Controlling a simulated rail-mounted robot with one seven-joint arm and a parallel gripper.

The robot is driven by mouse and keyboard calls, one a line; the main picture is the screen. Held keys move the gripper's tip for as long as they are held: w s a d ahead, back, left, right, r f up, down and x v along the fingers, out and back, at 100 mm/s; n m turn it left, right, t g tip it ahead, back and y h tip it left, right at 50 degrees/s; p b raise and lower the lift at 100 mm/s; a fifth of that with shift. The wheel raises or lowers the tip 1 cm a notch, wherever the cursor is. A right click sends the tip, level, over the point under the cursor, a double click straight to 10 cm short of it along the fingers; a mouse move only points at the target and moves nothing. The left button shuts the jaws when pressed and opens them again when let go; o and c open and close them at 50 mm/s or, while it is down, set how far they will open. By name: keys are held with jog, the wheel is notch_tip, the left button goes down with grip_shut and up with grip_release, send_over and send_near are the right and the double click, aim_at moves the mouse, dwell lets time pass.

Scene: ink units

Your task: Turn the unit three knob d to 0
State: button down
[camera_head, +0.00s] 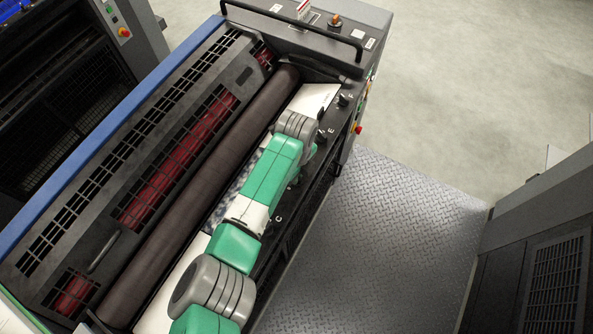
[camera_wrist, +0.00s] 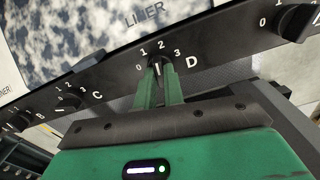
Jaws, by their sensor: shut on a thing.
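In the wrist view, knob D (camera_wrist: 156,62) is a small black knob on the dark panel strip, next to the white letter D and the numbers 0, 1, 2 and 3. The two green fingers of my gripper (camera_wrist: 159,76) are shut on it, one on each side. A white mark shows between the fingers and looks roughly upright, but I cannot tell for certain which number it points at. The fingers hide much of the knob.
Knob C (camera_wrist: 72,101) stands to the left in the wrist view, with knob B beyond it. Another knob (camera_wrist: 295,22) is at the right. In the head view, knob F (camera_head: 344,99) sits further along the strip. A dark roller (camera_head: 190,170) lies left of my arm.

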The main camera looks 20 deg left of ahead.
jog(key=n+p, duration=0.1)
jog(key=n, duration=0.3)
jog(key=shift+r+n, duration=0.15)
jog(key=shift+n, duration=0.15)
jog(key=n+p, duration=0.1)
jog(key=n, duration=0.2)
jog(key=shift+n, duration=0.4)
jog(key=n+p, duration=0.1)
jog(key=n, duration=0.3)
jog(key=shift+n+p, duration=0.3)
jog(key=shift+n, duration=2)
jog(key=c, duration=1.5)
grip_release()
